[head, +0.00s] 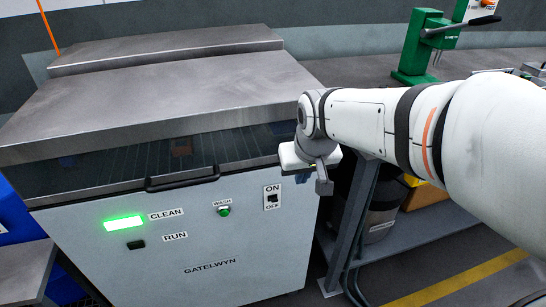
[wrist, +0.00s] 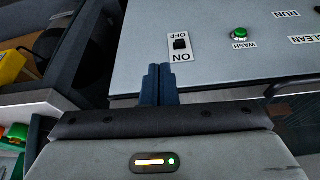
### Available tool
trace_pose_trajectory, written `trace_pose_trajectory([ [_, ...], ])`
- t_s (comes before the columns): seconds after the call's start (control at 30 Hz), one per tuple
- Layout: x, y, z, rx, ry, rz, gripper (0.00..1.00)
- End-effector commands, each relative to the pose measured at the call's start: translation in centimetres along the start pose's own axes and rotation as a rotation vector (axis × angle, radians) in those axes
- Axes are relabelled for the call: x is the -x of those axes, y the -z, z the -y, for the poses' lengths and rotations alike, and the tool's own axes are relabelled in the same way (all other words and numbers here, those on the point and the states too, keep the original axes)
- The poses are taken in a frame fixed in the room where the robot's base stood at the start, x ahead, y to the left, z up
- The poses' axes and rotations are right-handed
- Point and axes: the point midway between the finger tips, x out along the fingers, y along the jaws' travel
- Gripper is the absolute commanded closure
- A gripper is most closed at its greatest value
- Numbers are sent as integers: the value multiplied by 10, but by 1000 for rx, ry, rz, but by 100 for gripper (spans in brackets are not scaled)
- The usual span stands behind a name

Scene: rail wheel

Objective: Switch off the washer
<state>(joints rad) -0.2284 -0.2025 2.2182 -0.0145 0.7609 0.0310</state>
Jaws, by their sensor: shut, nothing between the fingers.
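The washer (head: 215,245) is a grey cabinet with a steel lid and a pale front panel. Its black ON/OFF switch (head: 272,199) sits at the panel's upper right, ON above and OFF below. In the wrist view the switch (wrist: 181,44) appears upside down, with OFF at the top. I cannot tell which way the switch is set. My gripper (head: 302,178) is at the washer's right front edge, up and right of the switch. In the wrist view its blue fingers (wrist: 159,75) are shut together, empty, their tips beside the ON label and apart from the switch.
A green lamp (head: 124,223) glows by CLEAN; the lamp (head: 136,245) by RUN is dark. A green WASH button (head: 224,211) is left of the switch. A black handle (head: 182,179) juts out under the lid. A dark bin (head: 382,213) stands right of the washer.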

Motion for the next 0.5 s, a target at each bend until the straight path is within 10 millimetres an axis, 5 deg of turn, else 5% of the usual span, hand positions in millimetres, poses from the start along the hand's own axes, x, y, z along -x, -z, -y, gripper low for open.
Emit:
trace_pose_trajectory([
  [0.03,-26,4,10,21,9,-9,100],
  [0.17,-46,18,27,51,22,-30,100],
  [0.5,-51,27,36,65,29,-42,100],
])
